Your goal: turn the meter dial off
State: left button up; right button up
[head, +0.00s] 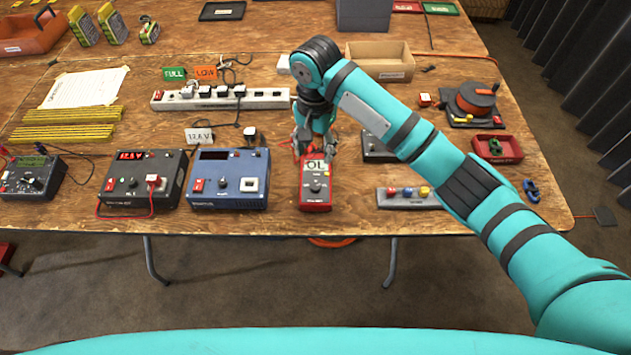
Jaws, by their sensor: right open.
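A red meter (315,196) stands near the front edge of the wooden table, in the middle of the head view. Its display at the top is lit and shows characters that look like "OL". A dark round dial (316,187) sits on its face below the display. My right gripper (315,152) is open at the upper end of the meter, its fingers around or just above the top; I cannot tell whether they touch it. The gripper partly hides the meter's top. My left gripper is not in view.
A blue charger (228,200) and a dark charger (127,205) stand left of the meter. A grey block with coloured buttons (407,206) lies to the right. A white power strip (270,99) lies behind. The table's front edge is close.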

aim_at(316, 186)
notch_tip(316, 186, down, 14)
jog(key=shift+r, duration=0.1)
dwell(0.4)
grip_shut()
